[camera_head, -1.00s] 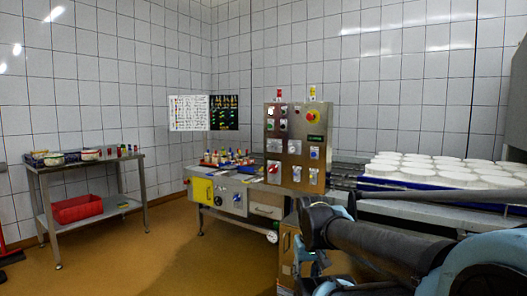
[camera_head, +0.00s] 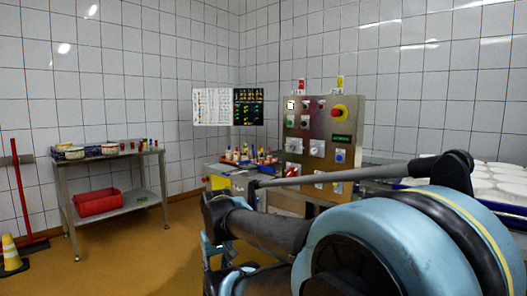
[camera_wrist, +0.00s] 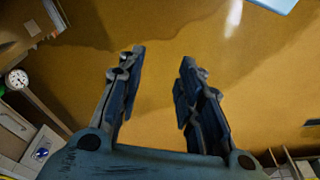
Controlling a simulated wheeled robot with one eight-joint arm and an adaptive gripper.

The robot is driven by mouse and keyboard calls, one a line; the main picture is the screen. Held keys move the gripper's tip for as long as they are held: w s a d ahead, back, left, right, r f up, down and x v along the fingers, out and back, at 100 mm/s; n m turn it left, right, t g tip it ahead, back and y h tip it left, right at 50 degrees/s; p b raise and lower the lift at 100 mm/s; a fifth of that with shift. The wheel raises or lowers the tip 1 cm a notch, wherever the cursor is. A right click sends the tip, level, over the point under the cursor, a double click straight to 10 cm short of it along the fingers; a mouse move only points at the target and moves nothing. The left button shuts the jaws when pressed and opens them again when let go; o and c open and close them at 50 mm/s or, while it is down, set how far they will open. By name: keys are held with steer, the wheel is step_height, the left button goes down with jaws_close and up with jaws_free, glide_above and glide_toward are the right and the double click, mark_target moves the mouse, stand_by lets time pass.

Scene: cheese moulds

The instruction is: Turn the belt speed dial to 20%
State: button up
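The control panel (camera_head: 311,115) stands upright in the head view, right of centre. It carries a red emergency button (camera_head: 338,112), a small green display (camera_head: 341,138) and several knobs. Among them are a red-handled knob (camera_head: 291,171) and a blue-centred knob (camera_head: 339,156). I cannot read which one is the belt speed dial. My arm crosses in front of the panel's lower part. My gripper (camera_wrist: 158,72) is open and empty in the wrist view, with orange floor beyond its fingers. In the head view my gripper is not clearly seen.
A steel table (camera_head: 108,157) with a red bin (camera_head: 97,202) stands at the left. A yellow cone (camera_head: 11,254) and a red broom are at the far left. White round moulds (camera_head: 497,178) lie at the right. A gauge (camera_wrist: 17,79) shows at the wrist view's left.

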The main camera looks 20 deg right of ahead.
steer(key=shift+w+a, duration=0.15)
steer(key=shift+w, duration=0.25)
steer(key=shift+o, duration=2.1)
steer(key=shift+w+d+r+h, duration=0.1)
steer(key=shift+d+r+h, duration=0.2)
steer(key=shift+d+r, duration=0.4)
steer(key=m+t+h, duration=0.5)
steer(key=m+h, duration=0.9)
steer(key=h, duration=0.2)
glide_toward(290, 149)
steer(key=x, duration=0.9)
steer(key=shift+w+r, duration=0.1)
steer(key=shift+c, duration=0.6)
